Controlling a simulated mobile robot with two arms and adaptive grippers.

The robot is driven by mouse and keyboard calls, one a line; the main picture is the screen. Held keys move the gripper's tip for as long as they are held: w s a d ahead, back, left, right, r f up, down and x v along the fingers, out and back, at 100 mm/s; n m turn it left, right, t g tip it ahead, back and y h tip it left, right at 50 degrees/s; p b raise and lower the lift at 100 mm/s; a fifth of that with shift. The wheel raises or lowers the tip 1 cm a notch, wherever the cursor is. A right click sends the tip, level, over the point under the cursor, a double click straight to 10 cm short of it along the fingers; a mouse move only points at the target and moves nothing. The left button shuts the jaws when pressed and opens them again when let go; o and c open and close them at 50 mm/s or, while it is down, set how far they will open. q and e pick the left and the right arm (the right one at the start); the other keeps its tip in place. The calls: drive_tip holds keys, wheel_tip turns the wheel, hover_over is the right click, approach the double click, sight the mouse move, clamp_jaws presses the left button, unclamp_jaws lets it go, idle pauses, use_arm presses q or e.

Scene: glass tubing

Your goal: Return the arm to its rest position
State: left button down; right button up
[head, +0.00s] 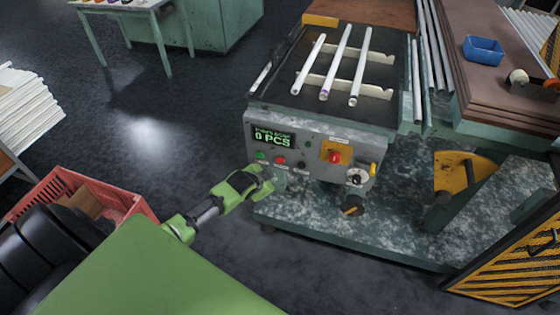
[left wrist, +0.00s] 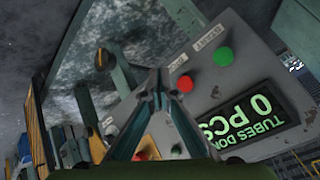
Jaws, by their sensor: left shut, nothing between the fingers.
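My left arm reaches in from the lower left in the head view, and its gripper (head: 272,180) is at the lower left front of the machine's control panel (head: 310,148), near the green and red buttons. In the left wrist view my left gripper (left wrist: 158,82) has its fingers together with nothing between them. The panel's green button (left wrist: 222,56) and red button (left wrist: 185,84) show just past the fingertips. I cannot tell whether the fingertips touch the panel. My right gripper is in neither view.
Three white tubes (head: 335,62) lie on the machine's top rack. The display (head: 272,137) reads 0 PCS. A red crate (head: 120,190) stands at the left beside my body. A blue bin (head: 483,50) sits on the brown-topped bench at right. Open dark floor (head: 150,130) lies left of the machine.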

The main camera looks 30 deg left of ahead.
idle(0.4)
use_arm(q)
drive_tip(key=s+d+f+n+g, duration=0.1)
drive_tip(key=s+d+f+g, duration=0.1)
drive_tip(key=s+f, duration=0.95)
drive_tip(key=s+d+f+n+g, duration=0.1)
drive_tip(key=s+d+f+g, duration=0.15)
drive_tip(key=s+f, duration=0.9)
drive_tip(key=s+d+f+g, duration=0.1)
drive_tip(key=s+d+f, duration=0.2)
drive_tip(key=s, duration=0.6)
drive_tip(key=s+d+f+n+g, duration=0.1)
drive_tip(key=s+d+f, duration=0.2)
drive_tip(key=s, duration=0.6)
drive_tip(key=s+d+f+g+h, duration=0.1)
drive_tip(key=s+d+f, duration=0.2)
drive_tip(key=s, duration=0.6)
drive_tip(key=shift+s+d+f, duration=0.15)
drive_tip(key=shift+s+f, duration=0.05)
drive_tip(key=shift+f, duration=0.15)
